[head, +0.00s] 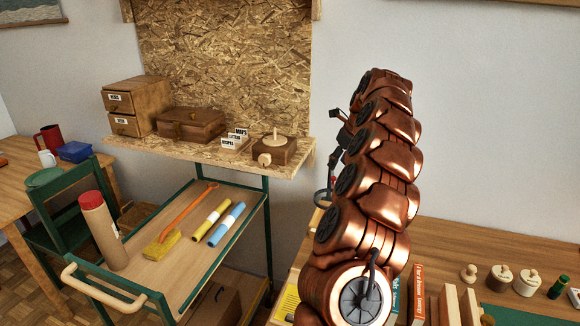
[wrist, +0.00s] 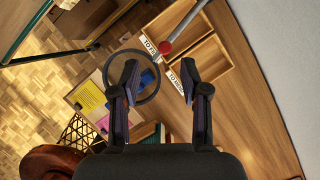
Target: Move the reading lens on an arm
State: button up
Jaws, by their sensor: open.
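The reading lens (wrist: 155,90) is a dark round ring on a grey rod (wrist: 190,22) with a red knob (wrist: 165,48) near the joint. In the wrist view it lies just beyond my open gripper (wrist: 160,75). The left finger overlaps the ring and hides part of it; the rod and knob show beyond the gap between the fingers. No grip on the lens or rod shows. In the head view, part of the ring (head: 320,199) shows left of my copper arm, which hides much of the lens's mount.
A compartmented wooden tray (wrist: 222,55) with labels lies on the desk below. Yellow (wrist: 88,95) and pink papers are beside it. A green-framed trolley (head: 265,225) stands left, below an OSB shelf (head: 295,160) with boxes. Books and knobbed jars (head: 500,278) are at right.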

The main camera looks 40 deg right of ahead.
jog(key=a+r+n+y, duration=0.1)
jog(key=a+n, duration=0.3)
jog(key=a, duration=0.4)
jog(key=w+a+r+n, duration=0.1)
jog(key=a+r+n, duration=0.2)
jog(key=a, duration=0.6)
jog(key=shift+w+a+n+g+y, duration=0.15)
jog(key=shift+a+n+g+y, duration=0.2)
jog(key=shift+n, duration=0.95)
jog(key=shift+d, duration=0.1)
